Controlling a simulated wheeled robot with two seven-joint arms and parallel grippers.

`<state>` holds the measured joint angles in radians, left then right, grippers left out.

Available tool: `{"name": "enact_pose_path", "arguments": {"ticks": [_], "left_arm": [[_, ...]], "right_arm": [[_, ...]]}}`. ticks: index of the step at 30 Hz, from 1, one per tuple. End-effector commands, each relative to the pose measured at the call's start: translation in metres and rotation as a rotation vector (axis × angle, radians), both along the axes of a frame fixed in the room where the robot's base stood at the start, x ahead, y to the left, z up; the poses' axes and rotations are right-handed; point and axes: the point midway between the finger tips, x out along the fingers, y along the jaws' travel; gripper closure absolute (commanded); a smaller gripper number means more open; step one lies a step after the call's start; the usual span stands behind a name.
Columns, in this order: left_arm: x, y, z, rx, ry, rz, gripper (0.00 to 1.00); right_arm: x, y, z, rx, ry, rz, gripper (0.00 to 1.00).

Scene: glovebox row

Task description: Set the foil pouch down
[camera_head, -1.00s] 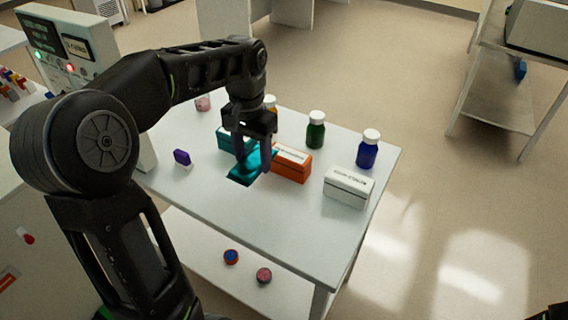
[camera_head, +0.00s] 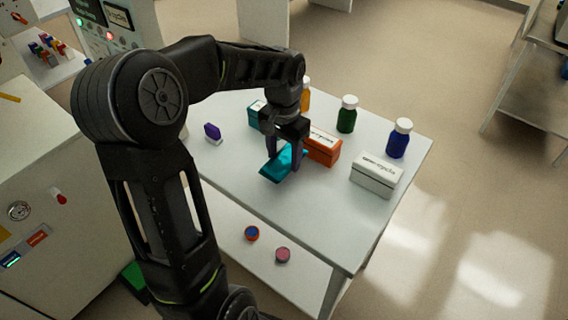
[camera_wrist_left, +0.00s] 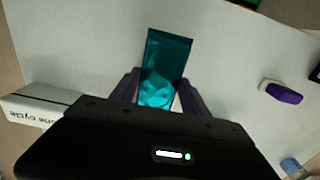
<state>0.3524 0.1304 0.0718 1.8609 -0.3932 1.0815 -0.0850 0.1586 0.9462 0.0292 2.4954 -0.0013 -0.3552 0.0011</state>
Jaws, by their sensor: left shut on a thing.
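The foil pouch (camera_head: 277,168) is a shiny teal packet over the white table (camera_head: 290,210), near its front left edge. My left gripper (camera_head: 284,158) points down and is shut on the pouch, with a finger on either side. The pouch looks tilted in the head view; I cannot tell whether it touches the table. In the left wrist view the pouch (camera_wrist_left: 166,62) sticks out beyond the fingertips of the left gripper (camera_wrist_left: 158,92), its lower part hidden by the gripper. My right gripper is not in view.
An orange box (camera_head: 322,150) stands close right of the gripper, a teal box (camera_head: 256,115) behind it. A white box (camera_head: 377,176), green bottle (camera_head: 347,118) and blue bottle (camera_head: 398,142) stand further right. A purple item (camera_head: 212,132) lies left. The front table strip is clear.

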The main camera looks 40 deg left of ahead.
Motion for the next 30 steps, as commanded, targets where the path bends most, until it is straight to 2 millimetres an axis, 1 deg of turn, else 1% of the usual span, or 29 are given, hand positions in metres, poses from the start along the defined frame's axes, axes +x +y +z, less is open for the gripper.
{"name": "enact_pose_path", "arguments": {"ticks": [6,8,16,20,21,28,30], "left_arm": [[-0.001,0.0,-0.028,-0.001,0.004,-0.001,0.9],[-0.001,0.0,-0.033,-0.001,0.003,-0.001,0.9],[0.0,0.0,-0.035,0.0,0.001,0.0,0.9],[0.0,0.0,-0.039,-0.001,0.001,-0.001,0.9],[0.0,0.0,-0.038,-0.001,0.001,-0.001,0.44],[0.0,0.0,-0.038,-0.001,0.001,-0.001,0.25],[0.0,0.0,-0.038,-0.001,0.001,0.0,0.24]], "right_arm": [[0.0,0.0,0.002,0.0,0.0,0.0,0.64],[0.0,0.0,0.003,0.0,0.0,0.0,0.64],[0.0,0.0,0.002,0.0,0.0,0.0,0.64],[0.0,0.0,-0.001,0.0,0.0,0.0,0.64],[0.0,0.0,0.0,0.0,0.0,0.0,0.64],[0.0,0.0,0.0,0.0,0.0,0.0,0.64],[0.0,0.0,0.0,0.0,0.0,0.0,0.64]]}}
